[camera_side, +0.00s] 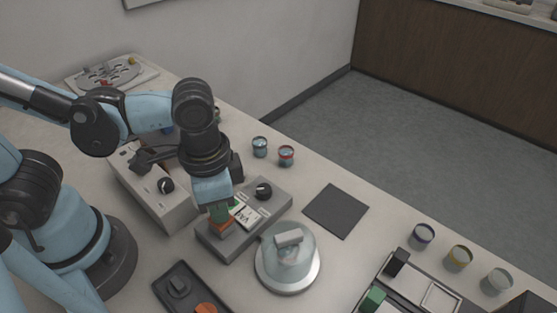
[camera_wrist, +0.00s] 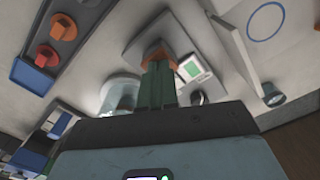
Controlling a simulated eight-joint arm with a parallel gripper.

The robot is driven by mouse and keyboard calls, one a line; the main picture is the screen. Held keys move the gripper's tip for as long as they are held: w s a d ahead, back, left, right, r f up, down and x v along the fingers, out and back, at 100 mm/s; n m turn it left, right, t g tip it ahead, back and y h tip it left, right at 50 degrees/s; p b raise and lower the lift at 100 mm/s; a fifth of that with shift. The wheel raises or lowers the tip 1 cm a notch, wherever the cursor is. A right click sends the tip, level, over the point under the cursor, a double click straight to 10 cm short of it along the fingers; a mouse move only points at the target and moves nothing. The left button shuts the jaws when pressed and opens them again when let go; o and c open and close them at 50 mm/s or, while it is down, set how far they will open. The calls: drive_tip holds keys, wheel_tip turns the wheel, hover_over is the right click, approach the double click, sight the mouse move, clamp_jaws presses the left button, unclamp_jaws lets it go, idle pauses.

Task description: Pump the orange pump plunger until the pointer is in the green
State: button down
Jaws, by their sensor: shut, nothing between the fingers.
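The orange pump plunger (camera_side: 222,228) is on the grey pump box (camera_side: 240,241), and it also shows in the wrist view (camera_wrist: 154,50). My gripper (camera_side: 219,213) is shut, with its green fingers right over the plunger. In the wrist view the shut fingers (camera_wrist: 157,70) point at the plunger and cover part of it. They look to be touching it or very near; I cannot tell which. Beside the plunger is the VAC gauge (camera_side: 244,214), with a green area in the wrist view (camera_wrist: 189,67). Its pointer is too small to read.
A clear dome (camera_side: 290,258) on a round plate stands in front of the box. A black knob (camera_side: 263,190) is on the box's far end. Two small jars (camera_side: 286,155) stand behind. A dark tray (camera_side: 180,292) lies in front, and a dark mat (camera_side: 336,211) lies right.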

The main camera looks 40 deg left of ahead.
drive_tip(key=shift+r, duration=1.4)
drive_tip(key=shift+f, duration=0.1)
drive_tip(key=shift+r, duration=0.5)
idle(1.2)
drive_tip(key=shift+r, duration=2.5)
drive_tip(key=w+a+f+n+t, duration=0.1)
drive_tip(key=w+a+n+t, duration=0.5)
drive_tip(key=w+a, duration=0.3)
drive_tip(key=a+t, duration=0.1)
drive_tip(key=a, duration=0.3)
drive_tip(key=shift+a, duration=0.2)
